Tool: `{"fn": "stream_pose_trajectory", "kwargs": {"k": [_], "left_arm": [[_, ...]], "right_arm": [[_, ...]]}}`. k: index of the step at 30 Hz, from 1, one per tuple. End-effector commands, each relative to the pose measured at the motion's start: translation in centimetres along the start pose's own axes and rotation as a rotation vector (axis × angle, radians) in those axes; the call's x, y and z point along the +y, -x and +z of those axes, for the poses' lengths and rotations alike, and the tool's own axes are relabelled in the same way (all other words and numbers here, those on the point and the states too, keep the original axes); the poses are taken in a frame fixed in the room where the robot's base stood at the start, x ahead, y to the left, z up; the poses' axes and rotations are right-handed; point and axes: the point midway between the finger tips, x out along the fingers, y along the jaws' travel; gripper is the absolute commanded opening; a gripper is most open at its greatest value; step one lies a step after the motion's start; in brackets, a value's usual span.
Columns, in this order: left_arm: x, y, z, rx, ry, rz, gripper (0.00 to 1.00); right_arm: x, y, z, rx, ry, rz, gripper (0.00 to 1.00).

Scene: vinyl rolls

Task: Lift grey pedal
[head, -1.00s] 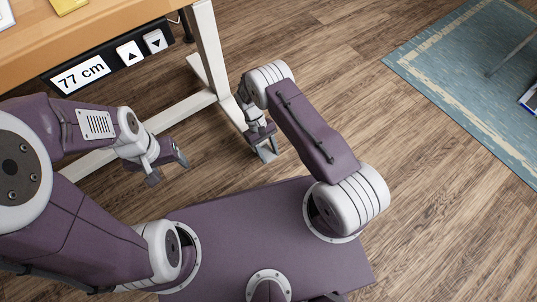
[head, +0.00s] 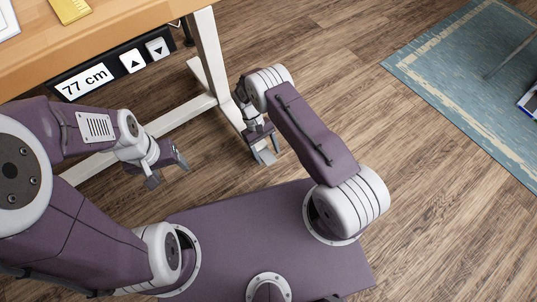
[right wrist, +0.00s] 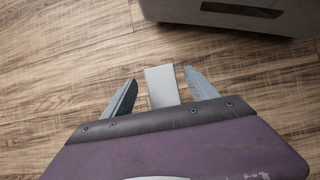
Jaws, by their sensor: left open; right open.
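A flat light-grey rectangular piece, which looks like the grey pedal (right wrist: 162,86), shows between the fingers of my right gripper (right wrist: 161,92) in the right wrist view. The fingers are open, one on each side of it, with gaps between. In the head view my right gripper (head: 265,147) points down near the desk leg, and the pedal (head: 266,157) is small and partly hidden between its fingers. I cannot tell how far above the floor it is. My left gripper (head: 168,170) is open and empty, beside the desk's foot bar.
A wooden desk (head: 120,30) with a 77 cm display (head: 82,82) and a white leg (head: 208,50) stands at upper left. A grey box with a slot (right wrist: 190,12) is at the top of the right wrist view. Wood floor is clear toward the blue rug (head: 470,70).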

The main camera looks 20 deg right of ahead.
Motion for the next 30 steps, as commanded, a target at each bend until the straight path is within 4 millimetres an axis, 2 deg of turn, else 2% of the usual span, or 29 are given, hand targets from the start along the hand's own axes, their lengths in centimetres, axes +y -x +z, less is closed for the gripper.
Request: {"fn": "stream_pose_trajectory", "kwargs": {"k": [1, 3, 9, 13, 27, 29, 30], "left_arm": [[0.0, 1.5, -0.2, 0.000, 0.000, 0.000, 0.67], [0.1, 2.4, -0.3, 0.000, 0.000, 0.000, 0.67], [0.1, 3.5, -0.4, 0.000, 0.000, 0.000, 0.67], [0.1, 3.6, -0.4, 0.000, 0.000, 0.000, 0.67], [0.1, 3.5, -0.4, 0.000, 0.000, 0.000, 0.67], [0.1, 3.9, -0.4, 0.000, 0.000, 0.000, 0.67], [0.1, 4.8, -0.5, 0.000, 0.000, 0.000, 0.67]], "right_arm": [[0.0, 2.0, 0.3, 0.004, 0.000, 0.000, 0.67], [0.0, 3.6, 0.3, 0.004, 0.000, 0.000, 0.67], [0.0, 6.6, 0.1, 0.002, 0.000, 0.000, 0.67], [0.0, 7.2, 0.1, 0.001, 0.000, 0.000, 0.67], [0.0, 7.1, 0.0, 0.000, 0.000, 0.000, 0.67], [0.0, 7.5, 0.3, 0.000, 0.000, -0.002, 0.67], [-0.1, 8.3, 0.9, 0.000, -0.001, -0.006, 0.67]]}}
